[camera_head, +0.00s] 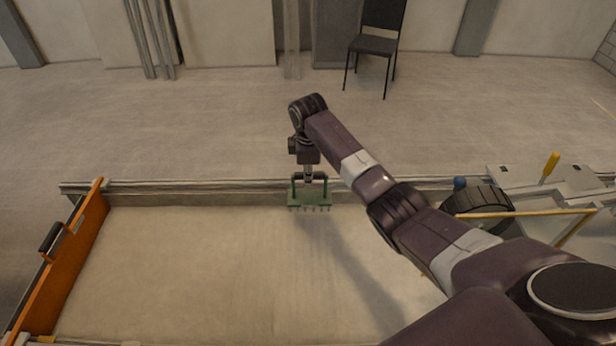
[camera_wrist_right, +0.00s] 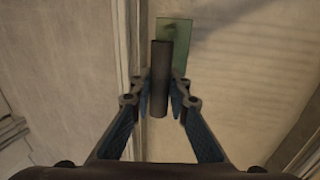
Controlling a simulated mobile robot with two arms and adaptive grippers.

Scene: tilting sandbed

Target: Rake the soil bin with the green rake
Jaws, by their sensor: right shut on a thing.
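The green rake (camera_head: 310,200) hangs upright near the far wall of the soil bin, its tines pointing down. I cannot tell whether the tines touch the soil. My right gripper (camera_head: 309,178) is shut on the rake's handle. In the right wrist view the gripper (camera_wrist_right: 160,102) closes around a dark bar (camera_wrist_right: 158,75), with the green rake plate (camera_wrist_right: 174,35) behind it. The soil bin (camera_head: 180,198) is a long shallow box filled with pale, fairly smooth soil (camera_head: 200,260). My left gripper is not in view.
An orange end board (camera_head: 75,262) with a black handle closes the bin's left end. A black wheel (camera_head: 482,203) and a yellow-handled tool (camera_head: 550,167) are at the right. A dark chair (camera_head: 377,45) stands at the back. The soil left of the rake is clear.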

